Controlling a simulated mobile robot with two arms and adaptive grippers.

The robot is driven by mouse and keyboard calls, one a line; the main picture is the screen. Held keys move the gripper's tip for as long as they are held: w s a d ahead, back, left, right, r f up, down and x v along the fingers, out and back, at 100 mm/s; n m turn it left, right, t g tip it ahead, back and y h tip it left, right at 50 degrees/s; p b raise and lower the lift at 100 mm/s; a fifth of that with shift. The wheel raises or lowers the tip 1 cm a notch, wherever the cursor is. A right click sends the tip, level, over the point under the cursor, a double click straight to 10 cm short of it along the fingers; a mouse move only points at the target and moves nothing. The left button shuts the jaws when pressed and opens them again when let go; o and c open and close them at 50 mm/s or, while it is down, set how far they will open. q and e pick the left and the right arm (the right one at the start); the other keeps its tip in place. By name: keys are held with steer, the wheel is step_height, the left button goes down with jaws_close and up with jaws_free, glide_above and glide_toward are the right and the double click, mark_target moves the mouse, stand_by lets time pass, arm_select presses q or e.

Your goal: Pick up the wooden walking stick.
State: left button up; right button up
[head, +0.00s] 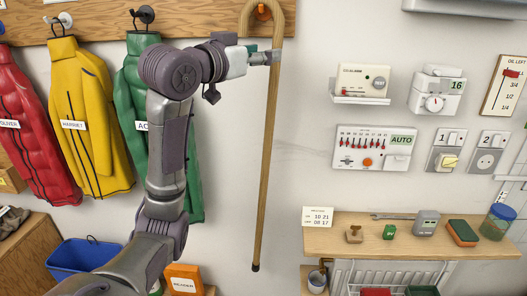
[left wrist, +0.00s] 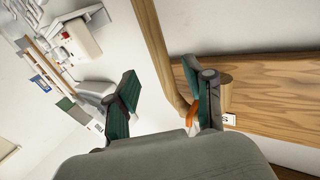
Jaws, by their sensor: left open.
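The wooden walking stick (head: 267,130) hangs upright against the wall, its curved handle over a peg with an orange part (head: 263,12) on the wooden rail. My left gripper (head: 271,56) is at the upper shaft, a little below the handle. In the left wrist view, the stick (left wrist: 157,45) runs between the two green-padded fingers of the open left gripper (left wrist: 158,75), nearer the right-hand finger. I cannot tell whether a finger touches it. The right gripper is not in view.
Red, yellow (head: 85,110) and green coats hang left of the stick, the green one partly behind my arm. A blue bin (head: 82,256) is below. Wall switches and a shelf (head: 400,240) with small items are at the right. The wall around the lower stick is clear.

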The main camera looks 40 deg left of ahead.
arm_select(q)
steer(key=w+p, duration=0.2)
steer(key=w, duration=0.4)
steer(key=shift+f, duration=0.2)
steer(key=shift+s, duration=0.15)
steer(key=shift+c, duration=0.9)
jaws_close()
